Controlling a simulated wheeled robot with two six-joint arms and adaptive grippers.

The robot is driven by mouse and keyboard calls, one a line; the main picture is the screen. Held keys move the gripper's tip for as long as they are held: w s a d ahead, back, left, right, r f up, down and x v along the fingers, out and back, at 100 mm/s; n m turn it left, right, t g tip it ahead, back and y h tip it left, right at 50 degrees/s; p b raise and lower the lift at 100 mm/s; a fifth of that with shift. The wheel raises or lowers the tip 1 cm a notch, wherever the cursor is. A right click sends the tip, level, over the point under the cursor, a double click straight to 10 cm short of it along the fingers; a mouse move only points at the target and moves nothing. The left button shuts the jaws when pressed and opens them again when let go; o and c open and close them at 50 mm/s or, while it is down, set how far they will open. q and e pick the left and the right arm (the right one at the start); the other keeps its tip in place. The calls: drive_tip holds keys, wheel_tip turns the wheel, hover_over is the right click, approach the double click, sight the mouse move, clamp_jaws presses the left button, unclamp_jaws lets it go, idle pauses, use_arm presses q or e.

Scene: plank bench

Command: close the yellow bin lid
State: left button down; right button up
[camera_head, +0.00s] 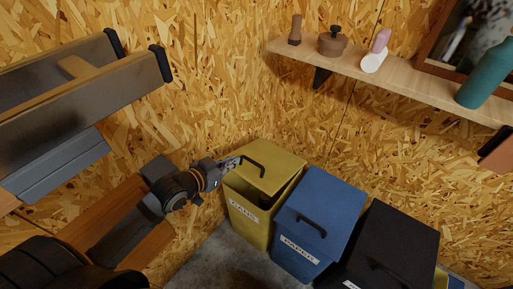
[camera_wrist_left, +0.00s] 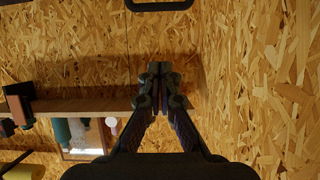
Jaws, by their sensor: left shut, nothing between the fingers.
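The yellow bin (camera_head: 248,224) stands at the left of a row of bins in the head view, with a label on its front. Its yellow lid (camera_head: 270,154) carries a black handle (camera_head: 252,166). A dark gap shows between the lid and the bin's right side, so the lid looks raised rather than flat. My left gripper (camera_head: 234,162) is at the lid's left edge, close to the handle; I cannot tell if it touches. In the left wrist view its fingers (camera_wrist_left: 160,88) are together with nothing between them. My right gripper is not in view.
A blue bin (camera_head: 318,205) and a black bin (camera_head: 392,245) stand to the right, close beside the yellow one. A wooden shelf (camera_head: 400,78) with a teal bottle (camera_head: 484,76) and small items runs above them. A wall rack (camera_head: 80,92) is at the left.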

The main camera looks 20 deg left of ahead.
use_arm(q)
drive_tip(key=b, duration=0.4)
hover_over(250, 171)
wheel_tip(250, 171, down, 7)
drive_tip(key=shift+r, duration=0.15)
drive_tip(key=shift+f, duration=0.45)
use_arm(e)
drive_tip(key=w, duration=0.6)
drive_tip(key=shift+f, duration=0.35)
